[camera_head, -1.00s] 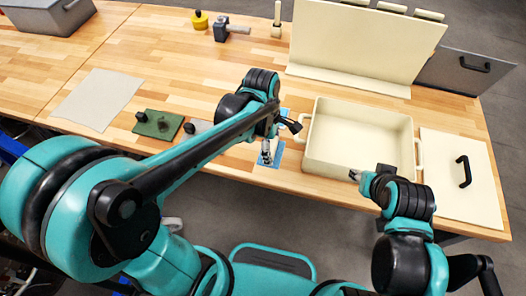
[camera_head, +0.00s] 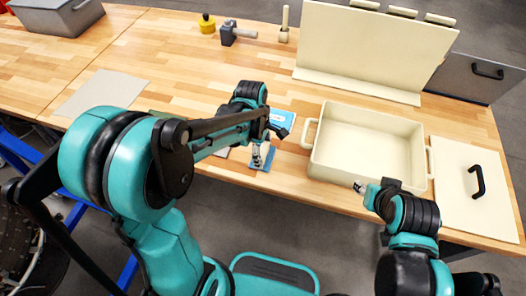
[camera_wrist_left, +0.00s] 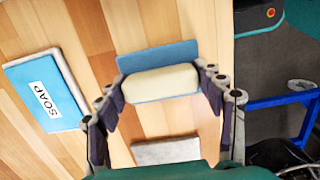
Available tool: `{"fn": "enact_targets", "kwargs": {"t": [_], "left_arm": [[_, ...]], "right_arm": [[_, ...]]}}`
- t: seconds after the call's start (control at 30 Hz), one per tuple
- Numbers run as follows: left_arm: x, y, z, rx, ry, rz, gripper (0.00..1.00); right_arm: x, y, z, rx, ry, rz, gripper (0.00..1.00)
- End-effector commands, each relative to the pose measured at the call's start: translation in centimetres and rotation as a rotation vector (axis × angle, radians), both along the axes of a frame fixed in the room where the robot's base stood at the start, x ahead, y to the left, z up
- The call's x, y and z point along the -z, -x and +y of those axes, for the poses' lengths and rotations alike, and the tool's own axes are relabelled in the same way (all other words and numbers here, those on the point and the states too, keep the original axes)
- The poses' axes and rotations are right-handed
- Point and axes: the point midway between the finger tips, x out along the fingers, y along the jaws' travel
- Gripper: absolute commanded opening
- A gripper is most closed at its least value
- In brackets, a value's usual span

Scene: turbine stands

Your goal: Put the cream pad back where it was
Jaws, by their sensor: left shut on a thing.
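The cream pad (camera_wrist_left: 160,83) is a rounded block between the two fingers of my left gripper (camera_wrist_left: 163,92) in the left wrist view. The gripper is shut on its two ends. The pad overlaps a plain blue slab (camera_wrist_left: 158,56); whether it touches the slab I cannot tell. In the head view my left gripper (camera_head: 258,154) is over this blue slab (camera_head: 264,164) near the table's front edge, and largely hides the pad. My right gripper (camera_head: 360,187) is in front of the cream tray, too small to judge its fingers.
The cream tray (camera_head: 318,172) stands to the right. A cream lid (camera_head: 455,205) with a black handle lies beyond it.

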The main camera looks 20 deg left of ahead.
Motion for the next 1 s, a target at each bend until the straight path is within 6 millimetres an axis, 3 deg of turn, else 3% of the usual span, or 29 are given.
{"fn": "enact_targets", "kwargs": {"t": [0.1,0.13,0.2,0.63,1.0], "left_arm": [[0.5,0.0,0.0,0.0,0.0,0.0,0.37],[0.4,0.0,0.0,0.0,0.0,0.0,0.73],[0.3,0.0,0.0,0.0,0.0,0.0,0.89],[-0.6,0.0,0.0,0.0,0.0,0.0,0.89],[-8.3,0.0,1.0,-0.001,0.0,0.0,0.89]], "right_arm": [[0.4,0.0,0.0,0.0,0.0,0.0,0.4],[0.3,0.0,0.0,0.0,0.0,0.0,0.4],[0.3,0.0,0.0,0.0,0.0,0.0,0.4],[-0.3,0.0,0.0,0.0,0.0,0.0,0.4],[-3.0,0.0,0.0,0.0,0.0,0.0,0.4]]}}
